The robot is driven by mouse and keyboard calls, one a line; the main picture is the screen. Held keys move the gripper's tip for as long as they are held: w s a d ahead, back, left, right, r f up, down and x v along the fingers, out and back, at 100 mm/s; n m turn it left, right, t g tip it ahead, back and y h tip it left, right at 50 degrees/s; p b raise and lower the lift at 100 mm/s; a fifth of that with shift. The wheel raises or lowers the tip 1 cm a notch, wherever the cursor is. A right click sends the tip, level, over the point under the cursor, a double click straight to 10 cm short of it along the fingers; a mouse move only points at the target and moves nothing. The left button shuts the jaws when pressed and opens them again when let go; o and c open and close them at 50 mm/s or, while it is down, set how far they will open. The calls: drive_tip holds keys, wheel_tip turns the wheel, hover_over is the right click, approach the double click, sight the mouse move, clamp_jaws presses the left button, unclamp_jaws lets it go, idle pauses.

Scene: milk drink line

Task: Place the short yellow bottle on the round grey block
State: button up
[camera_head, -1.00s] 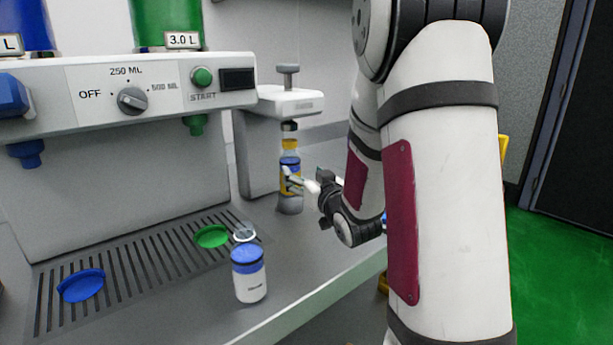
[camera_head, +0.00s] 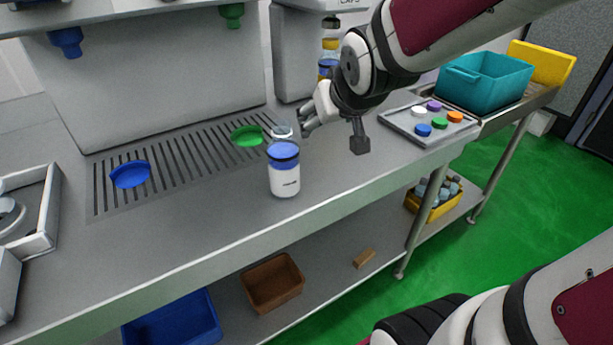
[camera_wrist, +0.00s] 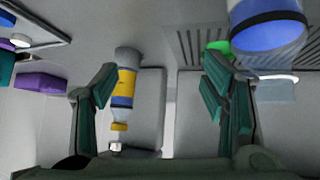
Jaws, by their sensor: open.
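The short yellow bottle (camera_head: 327,66) has a yellow cap and a yellow and blue label. It stands under the capping machine at the back, partly hidden by my arm in the head view. In the wrist view the bottle (camera_wrist: 123,88) appears upside down, its base at the round grey block (camera_wrist: 128,57). It looks upright on the block, which is hidden in the head view. My gripper (camera_head: 332,130) is open and empty, in front of the bottle and apart from it. In the wrist view the bottle shows between the spread fingers, nearer the left one.
A white jar with a blue lid (camera_head: 284,172) stands near the counter's front edge, left of my gripper. A blue cap (camera_head: 130,174) and green cap (camera_head: 247,136) lie on the drain grate. A cap tray (camera_head: 428,124) and teal crate (camera_head: 485,80) are right.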

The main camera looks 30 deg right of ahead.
drive_tip(key=s+a+n+g+y, duration=0.1)
drive_tip(key=s+a+g, duration=0.2)
drive_tip(key=s, duration=0.9)
drive_tip(key=s+a+n+g+y, duration=0.1)
drive_tip(key=s+a+g, duration=0.3)
drive_tip(key=s+a, duration=0.4)
drive_tip(key=s+f, duration=0.1)
drive_tip(key=s, duration=0.4)
drive_tip(key=shift+s+a+g+y, duration=0.2)
drive_tip(key=shift+s+g+y, duration=0.05)
drive_tip(key=shift+g+y, duration=0.05)
wheel_tip(320, 180, up, 16)
drive_tip(key=t+p, duration=0.3)
drive_tip(key=p, duration=1.1)
drive_tip(key=shift+r+p, duration=0.25)
drive_tip(key=shift+p, duration=0.15)
